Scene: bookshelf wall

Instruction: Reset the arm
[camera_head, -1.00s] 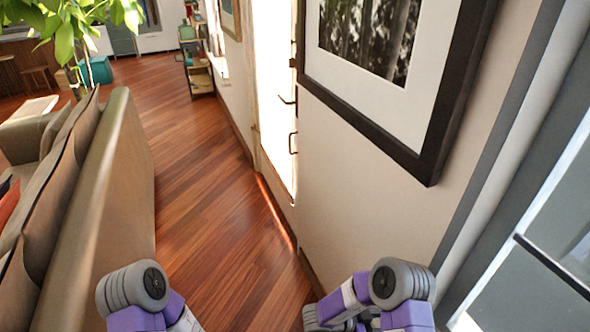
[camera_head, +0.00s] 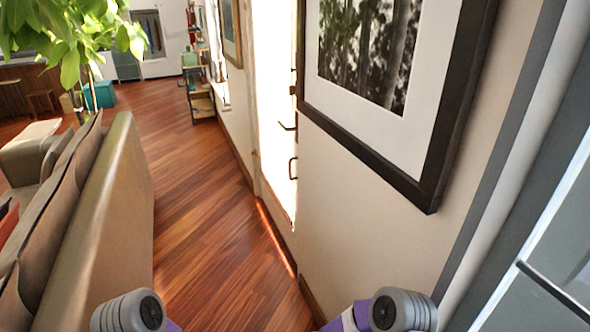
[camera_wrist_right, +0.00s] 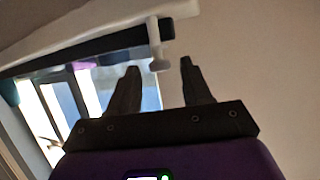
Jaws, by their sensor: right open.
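My right gripper (camera_wrist_right: 158,85) shows in the right wrist view, with its two dark fingers apart and nothing between them. Behind the fingertips in that view is a pale, bolt-like part with a dark piece beside it; I cannot tell what it is. In the head view only the grey and purple upper links of my two arms show at the bottom edge. Neither gripper is visible there. My left gripper is out of view.
A tan sofa (camera_head: 95,220) stands on the left. A wall with a framed picture (camera_head: 425,160) and a bright door (camera_head: 275,120) is on the right. Wooden floor (camera_head: 205,200) lies clear between them. A small shelf (camera_head: 198,85) and a leafy plant (camera_head: 70,35) are farther back.

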